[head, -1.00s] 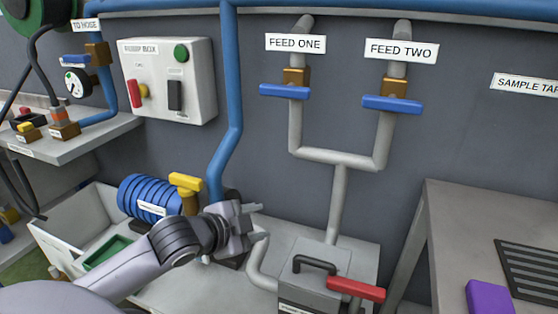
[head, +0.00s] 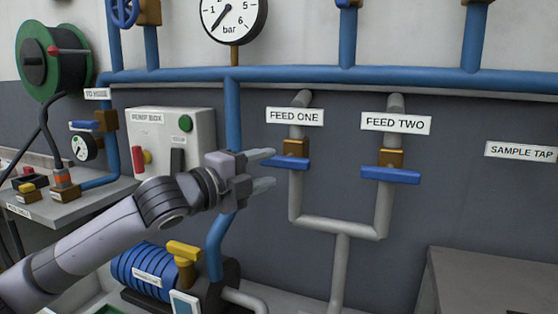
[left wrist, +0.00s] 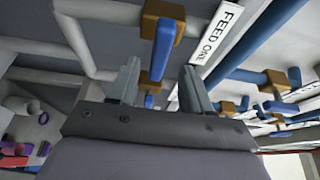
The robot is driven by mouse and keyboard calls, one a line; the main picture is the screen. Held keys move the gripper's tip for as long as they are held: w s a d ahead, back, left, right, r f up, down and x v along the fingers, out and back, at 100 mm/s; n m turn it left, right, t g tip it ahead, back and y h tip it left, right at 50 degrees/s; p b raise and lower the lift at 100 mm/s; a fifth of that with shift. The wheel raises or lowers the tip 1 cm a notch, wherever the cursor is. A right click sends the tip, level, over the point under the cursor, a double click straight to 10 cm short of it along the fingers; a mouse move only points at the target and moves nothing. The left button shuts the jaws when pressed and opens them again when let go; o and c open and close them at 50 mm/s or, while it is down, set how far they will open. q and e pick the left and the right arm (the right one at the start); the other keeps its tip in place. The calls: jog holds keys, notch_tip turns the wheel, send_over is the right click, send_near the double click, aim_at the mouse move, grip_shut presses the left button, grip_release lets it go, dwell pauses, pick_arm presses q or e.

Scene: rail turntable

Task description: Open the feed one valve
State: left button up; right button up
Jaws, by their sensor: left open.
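The feed one valve has a brass body (head: 296,147) on a grey vertical pipe, under the FEED ONE label (head: 295,117). Its blue handle (head: 290,164) lies roughly level, across the pipe. My left gripper (head: 266,170) is open and empty, just left of the handle's left end in the head view. In the left wrist view the blue handle (left wrist: 161,52) shows between the two open fingers (left wrist: 160,85), with the brass body (left wrist: 164,18) beyond. I cannot tell whether a finger touches it. My right gripper is not in view.
The feed two valve (head: 390,160) stands close on the right with its blue handle also across its pipe. The pump box (head: 195,140) and a blue pipe (head: 232,115) lie behind my left gripper. A blue motor (head: 140,272) is below.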

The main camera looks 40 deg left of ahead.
aim_at(280, 164)
pick_arm(q)
jog(key=shift+w+d+p, duration=0.2)
jog(key=shift+w+p, duration=0.1)
jog(key=shift+w, duration=0.85)
jog(key=shift+w+d+p, duration=0.15)
jog(key=shift+w+p, duration=0.1)
jog(key=shift+w, duration=0.9)
grip_shut()
